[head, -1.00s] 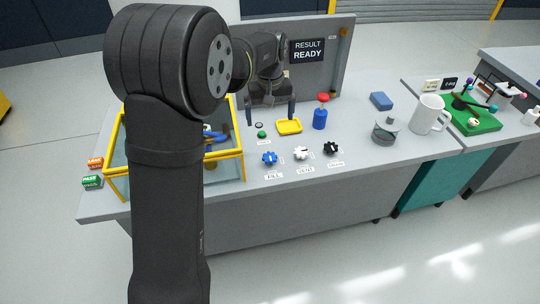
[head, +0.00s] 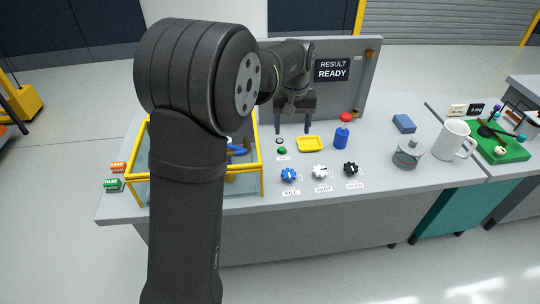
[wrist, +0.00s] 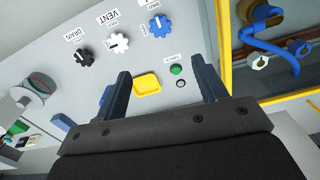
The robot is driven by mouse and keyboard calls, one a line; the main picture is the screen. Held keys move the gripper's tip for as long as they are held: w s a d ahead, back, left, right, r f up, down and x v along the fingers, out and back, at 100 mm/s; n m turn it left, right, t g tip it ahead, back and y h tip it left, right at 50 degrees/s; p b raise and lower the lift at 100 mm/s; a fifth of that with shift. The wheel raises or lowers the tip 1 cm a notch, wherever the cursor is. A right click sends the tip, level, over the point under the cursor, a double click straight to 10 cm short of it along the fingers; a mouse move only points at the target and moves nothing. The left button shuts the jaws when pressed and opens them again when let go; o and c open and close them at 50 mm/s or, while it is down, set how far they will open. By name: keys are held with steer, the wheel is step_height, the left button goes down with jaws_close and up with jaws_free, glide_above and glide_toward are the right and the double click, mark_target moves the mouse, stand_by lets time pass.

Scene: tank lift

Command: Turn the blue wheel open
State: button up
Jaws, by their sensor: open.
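The blue wheel (head: 289,174) is a small lobed knob at the front of the grey bench, with a label reading FILL in front of it. It also shows in the wrist view (wrist: 160,26), top centre, with a white mark on its face. My gripper (head: 292,130) hangs above the back of the bench, behind the blue wheel and apart from it. In the wrist view my gripper (wrist: 162,82) has its two fingers wide apart with nothing held. The yellow tray and green button show between and beyond the fingers.
A white VENT wheel (head: 319,172) and black DRAIN wheel (head: 351,169) stand right of the blue one. A yellow-framed tank (head: 262,180) stands left.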

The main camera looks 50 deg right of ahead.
steer(key=f+m, duration=0.1)
steer(key=m, duration=0.7)
glide_toward(289, 172)
step_height(289, 172, down, 9)
steer(key=shift+r, duration=0.15)
steer(key=c, duration=1)
